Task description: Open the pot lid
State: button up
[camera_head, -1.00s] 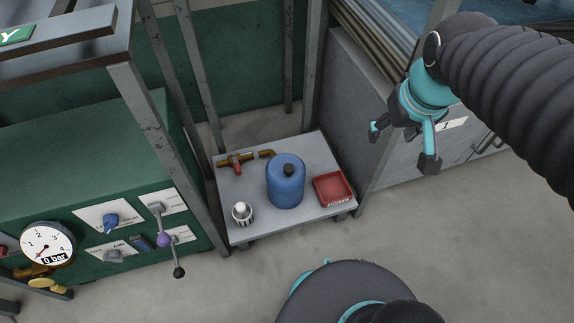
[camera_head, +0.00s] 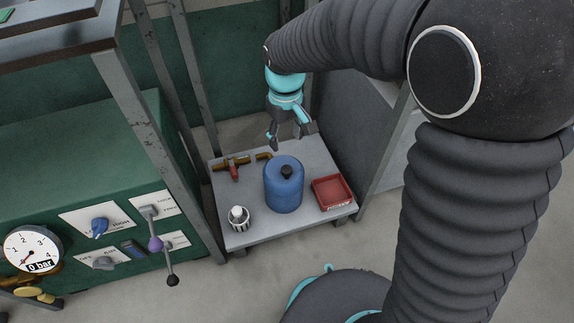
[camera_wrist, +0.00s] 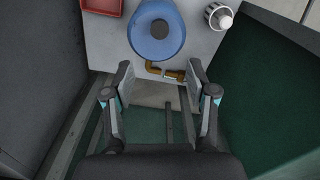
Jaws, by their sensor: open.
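A blue pot (camera_head: 284,190) with a lid and a black knob (camera_head: 287,171) stands upright on a low grey table. The lid is on the pot. In the wrist view the pot (camera_wrist: 150,40) shows from above, with the black knob (camera_wrist: 160,29) on its top. My gripper (camera_head: 290,144) is open and empty. It hangs above the far side of the table, behind the pot and apart from it. In the wrist view my gripper's fingers (camera_wrist: 160,72) are spread, with the pot beyond their tips.
On the table (camera_head: 258,233) are a brass pipe with a red valve handle (camera_head: 233,170), a red tray (camera_head: 332,193) and a small white and grey cup-like item (camera_head: 239,217). A green panel (camera_head: 75,190) with a gauge and levers stands left. Grey metal posts rise behind the table.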

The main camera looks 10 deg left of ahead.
aim_at(286, 168)
notch_tip(286, 168, down, 12)
jog(key=shift+f+b, duration=0.1)
jog(key=shift+b, duration=0.85)
grip_shut()
